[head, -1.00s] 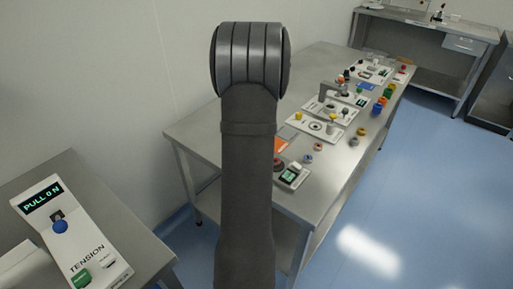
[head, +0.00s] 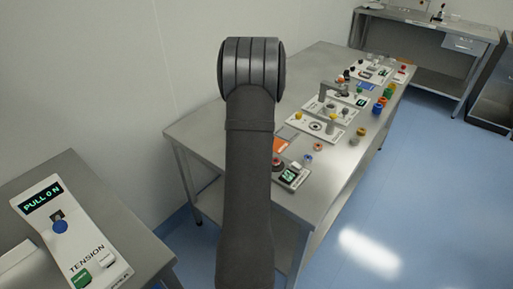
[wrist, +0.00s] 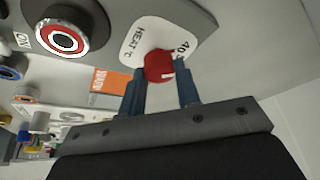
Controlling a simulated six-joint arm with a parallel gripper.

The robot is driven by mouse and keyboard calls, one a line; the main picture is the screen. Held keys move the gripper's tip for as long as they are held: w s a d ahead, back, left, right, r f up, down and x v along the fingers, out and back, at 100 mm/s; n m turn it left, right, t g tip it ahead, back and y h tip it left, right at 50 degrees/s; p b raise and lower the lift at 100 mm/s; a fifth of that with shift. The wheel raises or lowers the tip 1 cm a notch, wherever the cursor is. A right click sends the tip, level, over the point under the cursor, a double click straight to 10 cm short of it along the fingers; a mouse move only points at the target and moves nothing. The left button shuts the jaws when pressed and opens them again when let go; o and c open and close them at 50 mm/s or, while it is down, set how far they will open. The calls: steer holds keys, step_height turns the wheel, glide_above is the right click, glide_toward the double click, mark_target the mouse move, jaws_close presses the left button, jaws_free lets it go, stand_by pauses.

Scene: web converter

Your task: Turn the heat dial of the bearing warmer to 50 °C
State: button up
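The heat dial (wrist: 158,66) is a small red knob with a white mark, on a white plate (wrist: 190,32) lettered HEAT °C. A figure beginning with 40 shows at the plate's right, partly cut off by the angle. The full scale and the dial's exact setting cannot be read. My gripper (wrist: 160,75) has its two blue fingers on either side of the dial, close against it, and appears shut on it. In the head view my arm hides the gripper and the dial.
A round red-and-white button (wrist: 63,38) marked ON sits left of the dial plate. An orange card (wrist: 108,80) and several small parts lie beyond. In the head view the long bench (head: 205,128) carries several devices; a TENSION panel (head: 75,235) stands at lower left.

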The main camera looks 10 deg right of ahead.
steer(key=shift+m, duration=0.3)
steer(key=shift+c, duration=0.3)
steer(key=m, duration=0.2)
steer(key=m+h, duration=0.1)
steer(key=shift+a+m+g+h, duration=0.15)
steer(key=shift+m+g+h, duration=0.15)
steer(key=shift+m, duration=0.1)
steer(key=shift+m+h, duration=0.6)
steer(key=shift+m, duration=1.2)
steer(key=o, duration=1)
steer(key=shift+g, duration=0.3)
steer(key=v, duration=1.7)
steer(key=shift+a+r, duration=0.15)
